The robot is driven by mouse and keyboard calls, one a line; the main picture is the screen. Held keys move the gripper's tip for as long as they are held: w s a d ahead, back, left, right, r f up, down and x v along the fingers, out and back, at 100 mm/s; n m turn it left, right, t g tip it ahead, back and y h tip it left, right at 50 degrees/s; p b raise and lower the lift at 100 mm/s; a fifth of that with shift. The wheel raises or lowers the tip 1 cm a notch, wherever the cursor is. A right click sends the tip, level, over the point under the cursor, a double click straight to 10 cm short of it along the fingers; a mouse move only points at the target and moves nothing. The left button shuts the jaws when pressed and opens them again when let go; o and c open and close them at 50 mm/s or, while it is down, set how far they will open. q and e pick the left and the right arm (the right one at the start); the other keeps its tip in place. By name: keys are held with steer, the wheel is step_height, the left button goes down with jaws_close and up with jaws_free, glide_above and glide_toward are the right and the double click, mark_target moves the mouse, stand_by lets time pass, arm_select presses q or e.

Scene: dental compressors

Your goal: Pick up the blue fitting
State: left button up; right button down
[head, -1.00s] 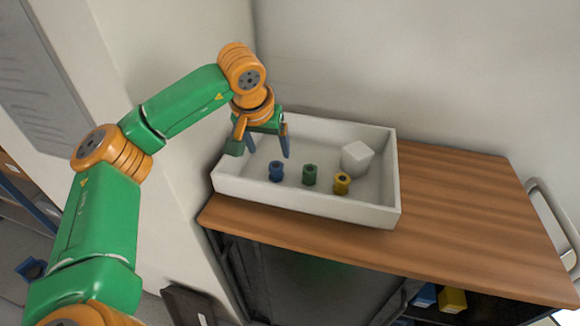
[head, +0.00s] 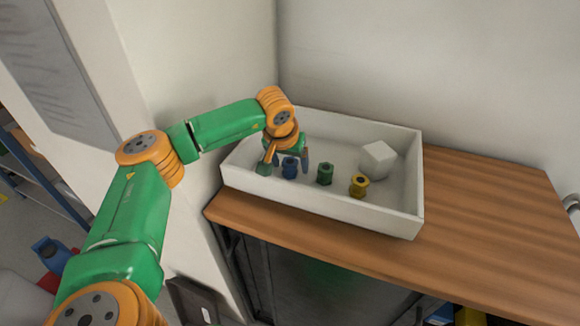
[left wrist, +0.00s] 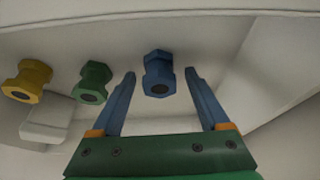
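The blue fitting (head: 290,167) stands in the left part of the white tray (head: 320,205). My left gripper (head: 285,166) is open and low in the tray, with one finger on each side of the fitting. In the left wrist view the blue fitting (left wrist: 158,75) shows between the tips of the two blue fingers of the left gripper (left wrist: 158,82), with a gap on both sides. My right gripper is not in view.
A green fitting (head: 325,174) and a yellow fitting (head: 359,185) stand to the right in the tray. The wooden top (head: 490,220) is clear on the right.

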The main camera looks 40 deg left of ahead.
arm_select(q)
jaws_close()
steer(key=shift+r, duration=0.1)
